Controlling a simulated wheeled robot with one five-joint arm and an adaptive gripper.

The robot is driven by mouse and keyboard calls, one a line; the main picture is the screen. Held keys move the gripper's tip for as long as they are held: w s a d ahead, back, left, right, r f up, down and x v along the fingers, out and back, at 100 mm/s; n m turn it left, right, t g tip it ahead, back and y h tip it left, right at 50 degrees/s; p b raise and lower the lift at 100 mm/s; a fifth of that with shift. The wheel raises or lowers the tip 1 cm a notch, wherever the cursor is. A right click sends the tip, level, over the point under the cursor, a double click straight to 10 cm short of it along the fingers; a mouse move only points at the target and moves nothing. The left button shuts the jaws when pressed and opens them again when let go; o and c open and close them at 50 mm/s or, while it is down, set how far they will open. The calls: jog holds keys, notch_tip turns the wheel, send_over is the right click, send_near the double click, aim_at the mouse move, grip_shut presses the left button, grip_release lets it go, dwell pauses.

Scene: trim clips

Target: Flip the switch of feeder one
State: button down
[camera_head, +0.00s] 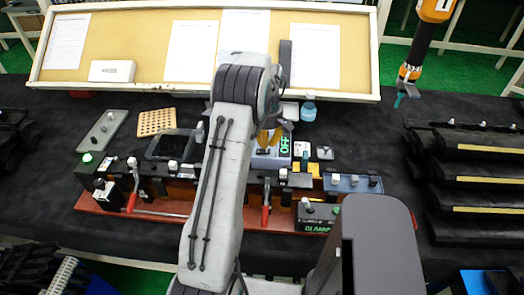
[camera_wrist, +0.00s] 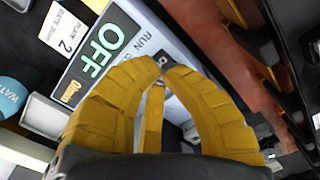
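A pale grey feeder box with a green OFF display (camera_wrist: 101,52) and a RUN label (camera_wrist: 158,38) lies under my gripper in the wrist view. A white card with the number 2 (camera_wrist: 66,43) sits by its upper left edge. In the head view the box (camera_head: 284,147) stands mid-table, partly hidden by my arm. My gripper (camera_wrist: 156,70) has yellow fingers whose tips come together over the panel beside the RUN label; nothing held shows between them. It also shows in the head view (camera_head: 268,138). The fingers cover the switch area, so the switch's position cannot be told.
A red-brown fixture with clamps (camera_head: 160,203) runs in front. A notice board (camera_head: 140,70) stands behind, and black racks (camera_head: 480,170) stand at right.

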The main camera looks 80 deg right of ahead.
aim_at(267, 150)
jog(key=shift+f+b, duration=1.05)
jog(key=shift+f, duration=0.45)
dwell(0.8)
jog(key=shift+r, duration=0.1)
jog(key=shift+r+p, duration=2.65)
jog(key=shift+r, duration=0.85)
jog(key=shift+w, duration=0.1)
